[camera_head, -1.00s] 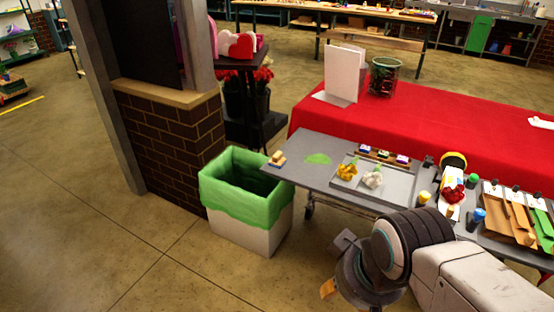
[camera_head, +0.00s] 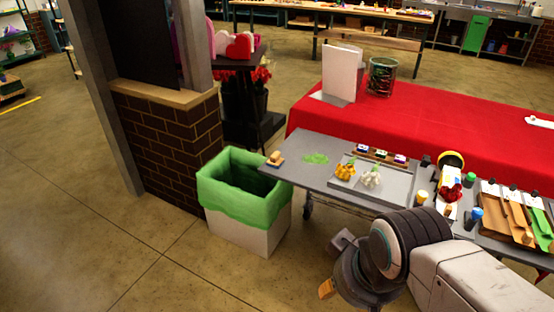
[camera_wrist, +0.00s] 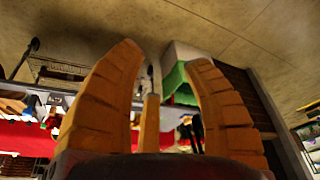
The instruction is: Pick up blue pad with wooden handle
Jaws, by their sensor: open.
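The blue pad with wooden handle (camera_head: 275,159) sits at the left corner of the grey table (camera_head: 312,176), with its tan handle on top and a thin blue and pale base under it. In the head view my gripper (camera_head: 327,289) is low in front of the table, well apart from the pad, and only an orange finger part shows past my arm. In the wrist view my gripper (camera_wrist: 163,62) has its orange fingers spread with nothing between them. I cannot make out the pad in the wrist view.
A bin with a green liner (camera_head: 244,205) stands just left of the table, below the pad. A green patch (camera_head: 316,158) and a tray (camera_head: 388,187) with yellow and white pieces lie to the pad's right. A brick pillar (camera_head: 165,145) stands behind the bin.

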